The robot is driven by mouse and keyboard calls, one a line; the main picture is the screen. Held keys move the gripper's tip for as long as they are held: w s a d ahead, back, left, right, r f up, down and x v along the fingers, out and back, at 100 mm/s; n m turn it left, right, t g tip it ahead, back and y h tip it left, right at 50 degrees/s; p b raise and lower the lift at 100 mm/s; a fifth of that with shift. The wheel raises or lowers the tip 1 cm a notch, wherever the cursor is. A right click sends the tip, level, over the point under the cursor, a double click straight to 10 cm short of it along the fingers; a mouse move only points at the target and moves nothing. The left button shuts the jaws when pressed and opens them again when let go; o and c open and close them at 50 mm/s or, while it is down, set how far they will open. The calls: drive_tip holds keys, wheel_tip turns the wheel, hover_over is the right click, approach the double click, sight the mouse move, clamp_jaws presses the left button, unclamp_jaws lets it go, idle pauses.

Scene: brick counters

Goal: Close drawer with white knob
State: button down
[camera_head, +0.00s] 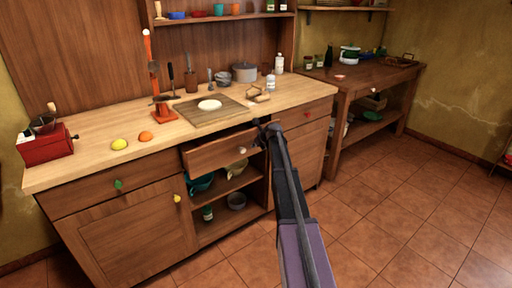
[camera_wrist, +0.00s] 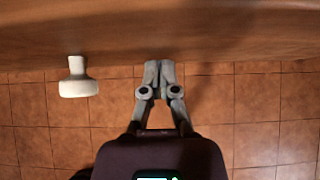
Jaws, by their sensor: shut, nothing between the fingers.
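The drawer with the white knob (camera_head: 222,153) is the middle one under the counter, and its front stands out from the cabinet, so it is partly open. The white knob (camera_head: 242,150) is on its front; it also shows in the wrist view (camera_wrist: 77,78), left of my gripper. My gripper (camera_head: 265,124) is at the right end of the drawer front in the head view. In the wrist view my gripper (camera_wrist: 159,66) is shut and empty, with its fingertips at or very near the wooden drawer front (camera_wrist: 160,30). I cannot tell if they touch.
Open shelves with bowls (camera_head: 237,168) lie below the drawer. A drawer with a green knob (camera_head: 118,184) is at left, one with a red knob (camera_head: 307,113) at right. A cutting board (camera_head: 190,115) and bottles (camera_head: 270,81) stand on the counter. The tiled floor (camera_head: 400,215) is clear at right.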

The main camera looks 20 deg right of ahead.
sight(252, 137)
drive_tip(key=shift+w, duration=0.1)
drive_tip(key=w, duration=0.3)
drive_tip(key=w+a, duration=0.1)
drive_tip(key=w, duration=0.4)
drive_tip(key=shift+w+a, duration=0.25)
drive_tip(key=shift+w, duration=0.1)
drive_tip(key=shift+w+a, duration=0.15)
drive_tip(key=shift+w, duration=0.05)
drive_tip(key=shift+s, duration=0.5)
drive_tip(key=s, duration=0.3)
drive_tip(key=shift+s+d, duration=0.25)
drive_tip(key=shift+d, duration=0.1)
drive_tip(key=shift+s+d+r+p, duration=0.15)
drive_tip(key=shift+s+r+p, duration=0.25)
drive_tip(key=shift+r+p, duration=0.3)
drive_tip(key=p+v, duration=0.5)
drive_tip(key=v, duration=0.3)
drive_tip(key=shift+s+p, duration=0.25)
drive_tip(key=shift+p, duration=0.1)
